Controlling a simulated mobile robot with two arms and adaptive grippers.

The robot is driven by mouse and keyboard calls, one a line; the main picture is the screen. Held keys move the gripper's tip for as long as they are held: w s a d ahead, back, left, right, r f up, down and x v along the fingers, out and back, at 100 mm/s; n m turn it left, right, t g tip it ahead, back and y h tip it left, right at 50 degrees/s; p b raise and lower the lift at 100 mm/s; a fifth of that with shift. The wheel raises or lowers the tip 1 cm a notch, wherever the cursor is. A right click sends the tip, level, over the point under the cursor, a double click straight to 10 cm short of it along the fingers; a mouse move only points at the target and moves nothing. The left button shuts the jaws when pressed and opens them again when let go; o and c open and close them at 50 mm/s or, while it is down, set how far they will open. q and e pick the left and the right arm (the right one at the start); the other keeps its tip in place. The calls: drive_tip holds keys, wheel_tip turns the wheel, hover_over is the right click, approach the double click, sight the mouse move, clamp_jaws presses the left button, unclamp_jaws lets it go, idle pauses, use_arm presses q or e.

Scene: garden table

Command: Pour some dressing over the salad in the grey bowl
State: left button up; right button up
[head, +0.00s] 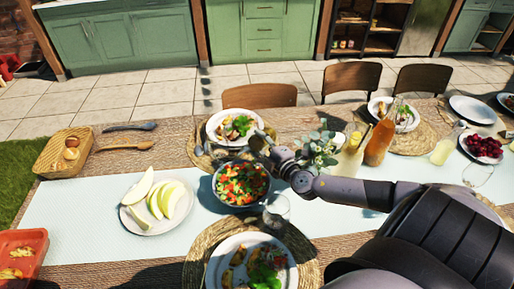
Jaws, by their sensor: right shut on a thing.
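The grey bowl (216,192) stands on the table runner left of centre. It is filled with a chopped salad (243,181) of red, green and white pieces. My right gripper (260,143) is above and behind the bowl's right side, its arm reaching in from the right. It is shut on a small olive-coloured thing (269,131), mostly hidden by the fingers, which may be the dressing container; I cannot tell its tilt. No stream of dressing shows. My left gripper is not in view.
A clear glass (276,208) stands close to the bowl's lower right. A plate of melon slices (148,222) is to the left, a food plate (214,126) behind. A flower vase (321,150), a pale bottle (350,160) and an orange bottle (381,140) stand to the right.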

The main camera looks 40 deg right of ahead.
drive_tip(key=n+b, duration=0.1)
drive_tip(key=n, duration=0.1)
drive_tip(key=n+t+b, duration=0.1)
drive_tip(key=n, duration=0.1)
drive_tip(key=shift+w+d+t+h+b, duration=0.2)
drive_tip(key=shift+t+h+b, duration=0.1)
drive_tip(key=shift+b, duration=0.1)
drive_tip(key=shift+s+a+r+n+t+b, duration=0.15)
drive_tip(key=shift+r+n+t+b, duration=0.45)
drive_tip(key=shift+n, duration=0.4)
drive_tip(key=shift+r+n+b, duration=0.5)
drive_tip(key=shift+r+n, duration=0.1)
drive_tip(key=shift+n, duration=0.1)
drive_tip(key=shift+a, duration=0.1)
idle(0.8)
